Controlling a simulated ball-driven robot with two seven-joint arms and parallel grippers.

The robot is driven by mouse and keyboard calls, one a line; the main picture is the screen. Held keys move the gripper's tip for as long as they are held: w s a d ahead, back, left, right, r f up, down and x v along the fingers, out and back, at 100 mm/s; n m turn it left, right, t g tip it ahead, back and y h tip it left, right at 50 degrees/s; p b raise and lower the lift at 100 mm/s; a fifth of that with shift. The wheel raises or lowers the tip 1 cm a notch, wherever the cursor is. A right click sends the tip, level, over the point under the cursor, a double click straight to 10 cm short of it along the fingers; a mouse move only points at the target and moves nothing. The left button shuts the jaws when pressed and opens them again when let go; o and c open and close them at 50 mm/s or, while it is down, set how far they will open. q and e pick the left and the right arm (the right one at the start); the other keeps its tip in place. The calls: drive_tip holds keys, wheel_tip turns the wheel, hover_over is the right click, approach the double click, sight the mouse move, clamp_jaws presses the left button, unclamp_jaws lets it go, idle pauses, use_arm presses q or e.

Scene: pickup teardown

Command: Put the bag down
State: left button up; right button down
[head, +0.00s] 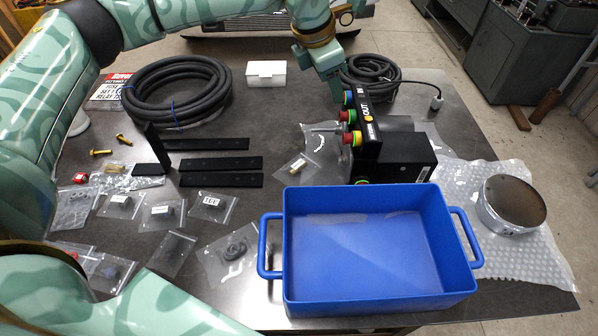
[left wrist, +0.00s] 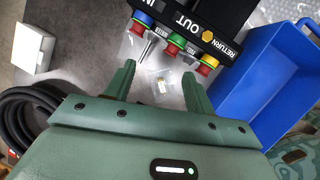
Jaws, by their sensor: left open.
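My left gripper (head: 335,92) is above the back of the table, behind the black control box (head: 392,155). In the left wrist view its two fingers (left wrist: 160,80) are apart with nothing held between them. Other small clear bags (head: 160,211) lie at the front left, one with a coiled black part (head: 234,248). I cannot tell which bag the task names. My right gripper is not in view.
An empty blue tray (head: 365,307) stands at the front right. A coiled black hose (head: 178,92), a white box (head: 266,74), flat black bars (head: 220,163) and a coiled cable (head: 372,75) occupy the table. A metal cylinder (head: 512,204) sits on bubble wrap (head: 535,255).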

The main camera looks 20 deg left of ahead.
use_arm(q)
drive_tip(key=s+a+f+n+g+y, duration=0.1)
drive_tip(key=s+a+f+n+g, duration=0.1)
drive_tip(key=s+a+f, duration=0.15)
drive_tip(key=n+g+y+b, duration=0.1)
drive_tip(key=n+g, duration=0.1)
drive_tip(key=n, duration=0.2)
hover_over(298, 164)
wheel_tip(298, 164, down, 11)
drive_tip(key=shift+d+r, duration=0.1)
drive_tip(key=shift+r, duration=0.05)
wheel_tip(298, 164, down, 6)
drive_tip(key=shift+f+b, duration=0.15)
drive_tip(key=shift+b, duration=0.65)
drive_tip(key=c, duration=1.2)
